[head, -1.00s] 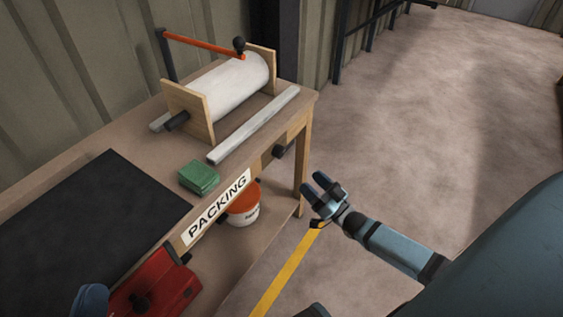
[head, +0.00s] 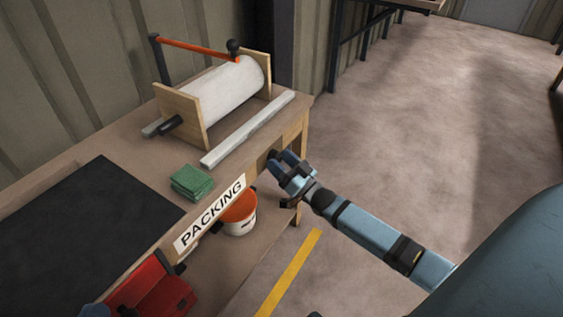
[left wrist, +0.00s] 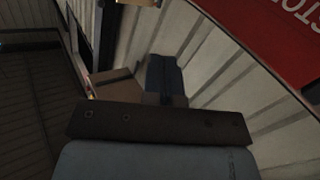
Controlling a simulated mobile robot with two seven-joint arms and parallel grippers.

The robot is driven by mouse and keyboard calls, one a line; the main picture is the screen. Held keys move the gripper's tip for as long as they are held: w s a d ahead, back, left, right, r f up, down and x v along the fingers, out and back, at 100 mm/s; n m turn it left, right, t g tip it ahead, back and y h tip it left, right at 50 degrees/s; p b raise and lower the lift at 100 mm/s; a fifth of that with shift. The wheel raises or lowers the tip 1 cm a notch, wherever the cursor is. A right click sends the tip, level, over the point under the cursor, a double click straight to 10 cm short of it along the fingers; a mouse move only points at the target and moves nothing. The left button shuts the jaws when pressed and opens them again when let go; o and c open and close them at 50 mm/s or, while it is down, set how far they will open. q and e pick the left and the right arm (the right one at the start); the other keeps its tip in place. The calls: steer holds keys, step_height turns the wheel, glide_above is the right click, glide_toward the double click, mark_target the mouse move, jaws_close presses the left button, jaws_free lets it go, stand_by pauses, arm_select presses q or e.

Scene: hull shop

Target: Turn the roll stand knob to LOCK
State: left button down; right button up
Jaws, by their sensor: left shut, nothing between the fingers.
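The roll stand has a white roll (head: 228,92) between two wooden end plates, with an orange bar (head: 200,50) and black ball (head: 234,46) above and a dark axle end (head: 170,125) at the left. No LOCK mark is readable. My left gripper shows in the left wrist view (left wrist: 163,78), shut and empty.
The packing bench carries a black mat (head: 85,225), a green cloth stack (head: 191,182) and a pale bar (head: 248,130). An orange-white bucket (head: 238,213) stands on the lower shelf. A red box (head: 150,290) is at bottom left. Floor at right is clear.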

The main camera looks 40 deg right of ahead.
steer(key=c, duration=0.7)
steer(key=shift+c, duration=0.2)
